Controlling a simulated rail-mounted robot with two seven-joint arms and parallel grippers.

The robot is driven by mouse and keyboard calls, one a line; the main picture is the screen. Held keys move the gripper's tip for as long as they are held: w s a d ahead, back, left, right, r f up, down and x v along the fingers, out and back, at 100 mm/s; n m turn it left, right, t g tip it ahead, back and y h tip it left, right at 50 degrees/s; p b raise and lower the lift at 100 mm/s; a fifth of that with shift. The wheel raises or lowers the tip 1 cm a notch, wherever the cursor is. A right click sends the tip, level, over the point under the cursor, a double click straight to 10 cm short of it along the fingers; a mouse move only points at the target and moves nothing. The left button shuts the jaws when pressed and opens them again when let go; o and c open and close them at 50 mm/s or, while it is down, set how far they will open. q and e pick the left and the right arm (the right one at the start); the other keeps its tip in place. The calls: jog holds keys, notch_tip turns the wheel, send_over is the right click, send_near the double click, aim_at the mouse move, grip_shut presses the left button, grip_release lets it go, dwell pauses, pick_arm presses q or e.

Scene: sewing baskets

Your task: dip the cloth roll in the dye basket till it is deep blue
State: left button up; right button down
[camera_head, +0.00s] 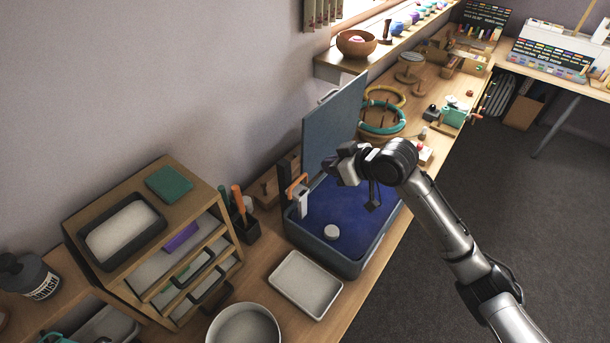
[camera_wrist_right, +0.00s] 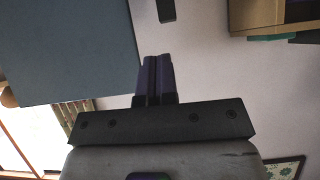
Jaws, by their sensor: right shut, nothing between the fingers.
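The dye basket (camera_head: 370,264) is a grey box with its lid (camera_head: 331,125) raised and a deep blue inside. A small whitish round piece (camera_head: 332,231) sits in the blue near the front; it may be the cloth roll, but I cannot tell for sure. It shows pale, not blue. My right gripper (camera_head: 333,164) is above the basket's back part, in front of the lid, apart from the pale piece. In the right wrist view its dark fingers (camera_wrist_right: 154,80) are shut together and empty, with the lid at upper left. My left gripper is out of view.
A white clip with an orange handle (camera_head: 300,195) hangs on the basket's left wall. A white tray (camera_head: 305,284) and a round bowl (camera_head: 244,326) stand in front. A drawer unit (camera_head: 180,245) is at left. Rings (camera_head: 382,117) lie behind the lid.

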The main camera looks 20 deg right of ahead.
jog(key=p, duration=0.1)
send_over(299, 189)
jog(key=s+d, duration=0.2)
jog(key=s, duration=0.1)
notch_tip(299, 189, down, 4)
jog(key=f, duration=0.2)
jog(key=w+f, duration=0.1)
jog(key=shift+a+f, duration=0.15)
jog(key=shift+a, duration=0.25)
jog(key=shift+w+a+f, duration=0.1)
jog(key=shift+w+f, duration=0.1)
jog(key=shift+f, duration=0.45)
notch_tip(299, 189, down, 5)
jog(key=shift+r+b, duration=0.1)
jog(key=shift+b, duration=0.65)
jog(key=shift+s, duration=0.1)
